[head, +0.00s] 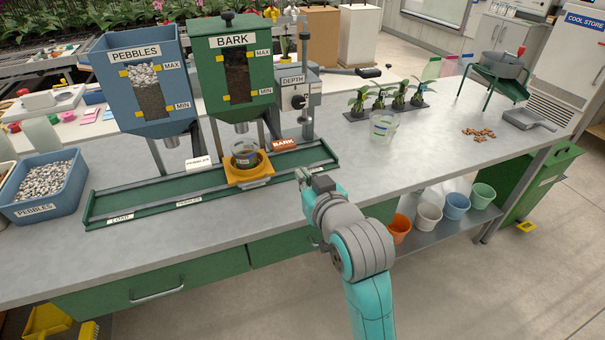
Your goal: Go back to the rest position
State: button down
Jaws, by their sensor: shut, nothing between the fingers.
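My gripper (303,176) is shut and empty. It hangs over the front part of the grey bench (410,170), right of the yellow carriage (251,181) and apart from it. A clear pot (244,155) with dark contents sits on the carriage, under the green bark hopper (234,75). The arm reaches up from the lower middle of the head view. The fingertips look small from here, and part of the gripper is hidden by my wrist.
The blue pebbles hopper (142,82) stands left of the bark hopper, above the green rail tray (120,202). A clear cup (382,127), potted seedlings (394,96) and loose bark pieces (478,134) lie to the right. Coloured pots (428,217) stand on a low shelf.

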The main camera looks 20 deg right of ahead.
dwell(0.3)
jog(key=s+f, duration=1.8)
jog(key=f, duration=0.1)
jog(key=s+f, duration=0.1)
jog(key=s, duration=2.4)
jog(key=shift+s+f+g, duration=0.25)
jog(key=shift+s+g, duration=0.05)
jog(key=shift+s, duration=0.05)
